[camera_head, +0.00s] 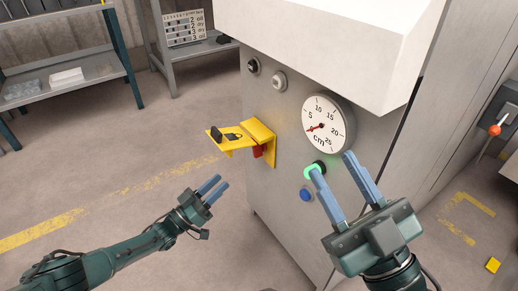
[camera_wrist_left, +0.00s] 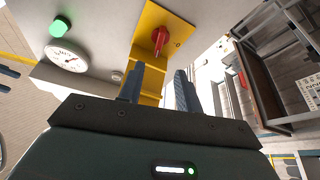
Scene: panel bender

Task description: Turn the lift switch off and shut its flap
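The yellow switch plate (camera_head: 261,133) is on the front of the grey machine. Its yellow flap (camera_head: 236,141) stands out from the machine, open, with a dark padlock-like part at its outer end. The red lift switch (camera_head: 258,151) shows partly below the flap. In the left wrist view the red switch (camera_wrist_left: 160,38) sits on the yellow plate, with a mark beside it. My left gripper (camera_head: 210,187) is open and empty, below and in front of the flap, apart from it. My right gripper (camera_head: 339,173) is open and empty, in front of the machine's lower buttons.
A round gauge (camera_head: 328,124) marked cm is right of the switch. Below it are a lit green button (camera_head: 315,168) and a blue button (camera_head: 306,194), near my right fingers. Two knobs (camera_head: 266,73) are above. Shelves (camera_head: 66,78) stand at the back left; the floor between is clear.

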